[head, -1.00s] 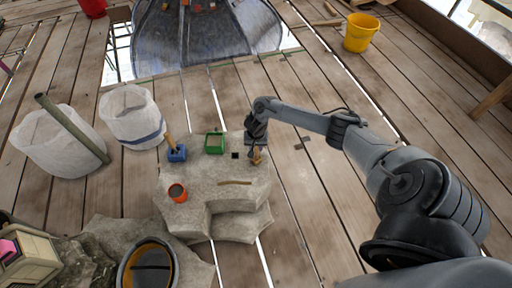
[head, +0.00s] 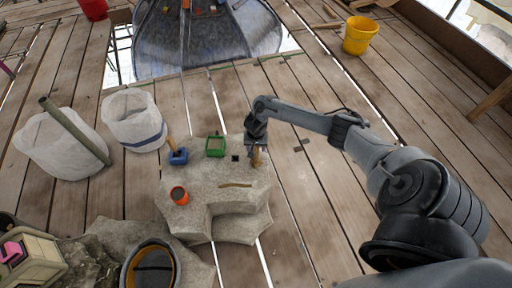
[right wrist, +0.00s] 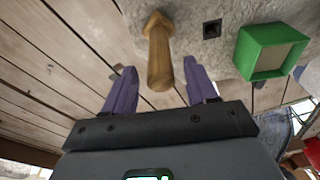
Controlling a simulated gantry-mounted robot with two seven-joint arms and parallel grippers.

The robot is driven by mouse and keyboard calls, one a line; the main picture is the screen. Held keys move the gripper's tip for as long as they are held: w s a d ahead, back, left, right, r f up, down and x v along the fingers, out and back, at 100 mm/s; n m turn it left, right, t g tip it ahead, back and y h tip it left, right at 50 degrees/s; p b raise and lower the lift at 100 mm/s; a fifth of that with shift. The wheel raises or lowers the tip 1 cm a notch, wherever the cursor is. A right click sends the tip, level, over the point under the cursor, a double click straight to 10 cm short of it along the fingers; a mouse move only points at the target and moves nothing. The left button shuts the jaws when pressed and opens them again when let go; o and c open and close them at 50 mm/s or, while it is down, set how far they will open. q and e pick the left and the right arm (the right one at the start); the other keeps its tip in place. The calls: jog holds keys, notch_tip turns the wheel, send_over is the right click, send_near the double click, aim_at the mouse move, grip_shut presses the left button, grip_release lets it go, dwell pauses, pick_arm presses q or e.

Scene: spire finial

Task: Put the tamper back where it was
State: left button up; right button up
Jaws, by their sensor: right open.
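A wooden piece with a round shaft and a wider end, which looks like the tamper (right wrist: 160,60), stands at the right edge of the pale stone block (head: 200,172). It also shows small in the head view (head: 256,158). My right gripper (right wrist: 160,80) is open, with its purple fingers on either side of the shaft and gaps visible at both sides. A dark square hole (right wrist: 212,29) is in the stone beside the piece; it shows in the head view too (head: 235,158). My left gripper is not in view.
On the stone stand a green box (head: 215,145), a blue holder with a wooden handle (head: 178,157), an orange cup (head: 179,195) and a thin stick (head: 236,185). White sacks (head: 135,118) stand left. A dark bucket (head: 150,268) is in front.

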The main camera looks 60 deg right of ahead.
notch_tip(320, 180, up, 8)
jog(key=a+p, duration=0.1)
jog(key=p, duration=0.4)
jog(key=s+a+n+t+y, duration=0.15)
jog(key=a+n, duration=0.35)
jog(key=a, duration=0.8)
jog(key=s+a+n+t+h, duration=0.15)
jog(key=a+n, duration=0.35)
jog(key=a, duration=0.7)
jog(key=s+a+r+n+y, duration=0.1)
jog(key=s+a+r+n, duration=0.3)
jog(key=s+r, duration=0.8)
jog(key=shift+s+y, duration=0.3)
jog(key=shift+s, duration=0.75)
notch_tip(320, 180, up, 51)
jog(key=p, duration=5)
jog(key=shift+f, duration=0.15)
